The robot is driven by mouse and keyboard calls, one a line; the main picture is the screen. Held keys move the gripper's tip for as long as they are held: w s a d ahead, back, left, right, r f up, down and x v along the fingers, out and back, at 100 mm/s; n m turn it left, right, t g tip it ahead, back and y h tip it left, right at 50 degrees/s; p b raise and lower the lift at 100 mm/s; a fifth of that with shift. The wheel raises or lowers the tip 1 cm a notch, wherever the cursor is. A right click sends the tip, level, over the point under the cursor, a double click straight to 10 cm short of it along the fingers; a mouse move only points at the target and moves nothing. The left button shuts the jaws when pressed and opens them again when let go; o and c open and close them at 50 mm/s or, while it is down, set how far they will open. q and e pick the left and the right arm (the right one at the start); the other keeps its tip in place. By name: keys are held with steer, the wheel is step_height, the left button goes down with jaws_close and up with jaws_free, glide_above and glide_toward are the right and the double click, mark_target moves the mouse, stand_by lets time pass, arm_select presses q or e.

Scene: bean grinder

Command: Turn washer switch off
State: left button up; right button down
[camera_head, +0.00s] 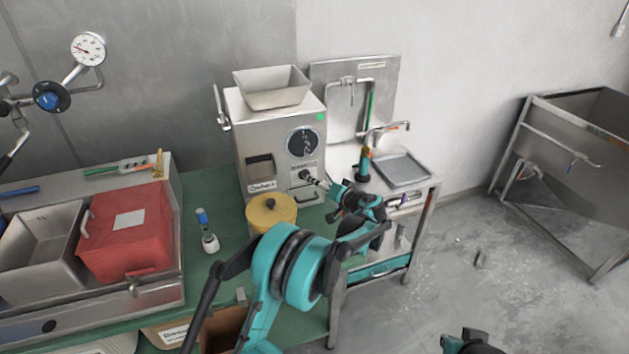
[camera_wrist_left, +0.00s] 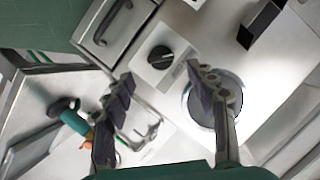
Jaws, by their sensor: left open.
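The switch is a black round knob (camera_wrist_left: 160,56) on a pale square plate, on the front of a steel machine. In the head view the knob (camera_head: 305,174) sits below a dark round window. My left gripper (camera_wrist_left: 160,74) is open and empty, its two fingers pointing towards the knob from either side, with a gap to it. In the head view the left gripper (camera_head: 322,184) is close in front of the machine (camera_head: 275,135). Whether it touches the knob cannot be told.
A yellow lidded pot (camera_head: 270,211) stands below the machine's front, close to my left arm. A sink unit with a grey tray (camera_head: 402,170) is to the right. A red box (camera_head: 128,235) and a small bottle (camera_head: 209,240) are at left. The floor at right is mostly clear.

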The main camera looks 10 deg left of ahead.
arm_select(q)
steer(key=b+x, duration=0.1)
steer(key=x, duration=0.5)
steer(key=shift+w+a+b, duration=0.2)
steer(key=shift+a+b, duration=0.15)
steer(key=shift+f, duration=0.1)
steer(key=c, duration=1.2)
